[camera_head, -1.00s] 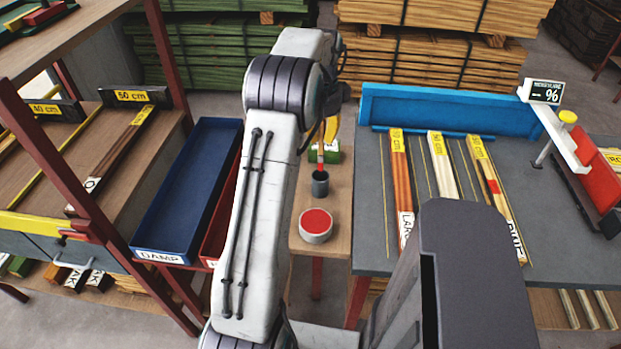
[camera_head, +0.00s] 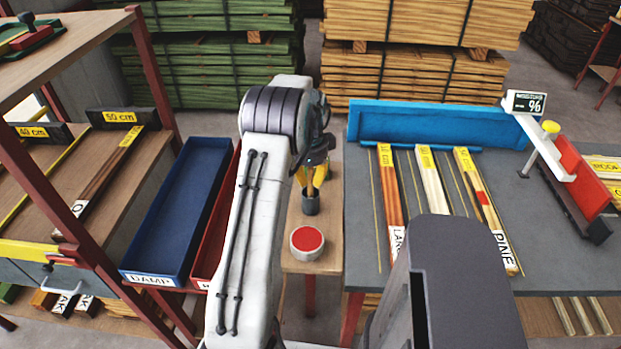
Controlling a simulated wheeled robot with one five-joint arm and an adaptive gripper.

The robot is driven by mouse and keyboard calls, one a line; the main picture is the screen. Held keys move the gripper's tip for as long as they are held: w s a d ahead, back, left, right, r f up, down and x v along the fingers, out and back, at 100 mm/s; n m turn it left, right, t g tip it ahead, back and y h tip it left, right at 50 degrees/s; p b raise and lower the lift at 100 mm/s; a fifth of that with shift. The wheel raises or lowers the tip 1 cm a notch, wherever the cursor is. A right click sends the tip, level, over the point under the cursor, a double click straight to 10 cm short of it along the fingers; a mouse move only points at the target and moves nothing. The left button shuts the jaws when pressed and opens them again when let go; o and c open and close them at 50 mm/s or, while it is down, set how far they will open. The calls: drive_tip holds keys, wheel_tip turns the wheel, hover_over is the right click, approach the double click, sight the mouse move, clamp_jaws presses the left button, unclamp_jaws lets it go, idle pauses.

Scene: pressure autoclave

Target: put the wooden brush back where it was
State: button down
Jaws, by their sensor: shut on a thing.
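The wooden brush (camera_head: 309,187) is between the yellow fingers of my gripper (camera_head: 311,178), which is shut on it. Only a small brown part of the brush shows. Its lower end is at the mouth of the dark grey cup (camera_head: 311,204), and appears to be inside it; my gripper is just above the cup. The cup stands on a narrow wooden stand (camera_head: 326,238). My arm hides part of the stand.
An open tin of red paint (camera_head: 307,242) stands in front of the cup. A blue tray (camera_head: 178,212) and a red tray (camera_head: 205,262) lie to the left. On the right, a grey table (camera_head: 372,262) holds several wooden strips and a blue fence (camera_head: 430,125).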

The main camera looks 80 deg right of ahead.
drive_tip(key=shift+f, duration=0.2)
drive_tip(key=c, duration=1.3)
unclamp_jaws()
drive_tip(key=shift+r, duration=0.1)
drive_tip(key=r, duration=1.2)
drive_tip(key=shift+a+r, duration=0.15)
drive_tip(key=shift+a, duration=0.15)
